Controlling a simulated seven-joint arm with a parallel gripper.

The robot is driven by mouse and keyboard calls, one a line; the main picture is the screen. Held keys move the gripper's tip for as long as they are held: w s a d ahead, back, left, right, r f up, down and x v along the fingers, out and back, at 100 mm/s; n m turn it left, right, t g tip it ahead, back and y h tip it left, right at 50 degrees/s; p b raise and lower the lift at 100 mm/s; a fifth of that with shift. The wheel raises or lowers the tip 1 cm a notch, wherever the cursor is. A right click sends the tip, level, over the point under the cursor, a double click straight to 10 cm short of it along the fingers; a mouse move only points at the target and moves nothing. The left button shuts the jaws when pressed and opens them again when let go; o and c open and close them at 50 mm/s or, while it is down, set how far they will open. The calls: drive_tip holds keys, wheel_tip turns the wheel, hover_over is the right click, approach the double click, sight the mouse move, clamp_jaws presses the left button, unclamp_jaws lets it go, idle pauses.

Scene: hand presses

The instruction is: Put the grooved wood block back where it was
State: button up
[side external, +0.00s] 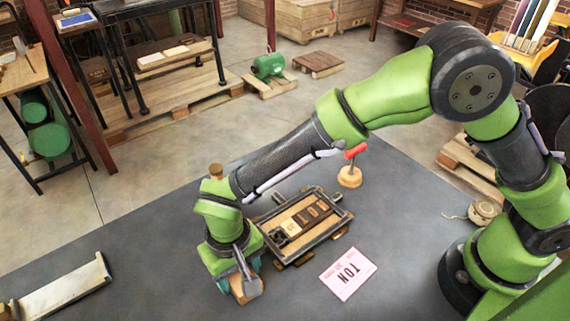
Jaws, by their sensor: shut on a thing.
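My gripper (246,288) points down at the front centre of the dark table, left of the metal type tray. It is shut on a light wood block (243,296), mostly covered by the fingers; no groove can be made out. The metal-framed type tray (343,222) lies just right of my gripper and holds light and dark wood letter blocks (310,214). Part of its left end is hidden behind my gripper. I cannot tell whether the held block touches the table.
A string ball (484,212) is at the right. A long metal-edged tray (65,287) lies at the left, with bare table between.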

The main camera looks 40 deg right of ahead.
drive_tip(key=shift+f, duration=0.25)
drive_tip(key=o, duration=1.1)
wheel_tip(320, 180, up, 12)
drive_tip(key=w+d+r+m+t+y, duration=0.1)
drive_tip(key=w+d+r, duration=0.2)
drive_tip(key=d+r, duration=0.55)
drive_tip(key=s+d+r+m+t, duration=0.1)
drive_tip(key=s+d+t, duration=0.2)
drive_tip(key=d, duration=0.9)
drive_tip(key=s+d+r+m+t+y, duration=0.1)
drive_tip(key=s+d, duration=0.5)
drive_tip(key=d, duration=0.6)
drive_tip(key=shift+s+d+r+m+t, duration=0.2)
drive_tip(key=shift+r+m+t, duration=0.4)
drive_tip(key=shift+t, duration=0.5)
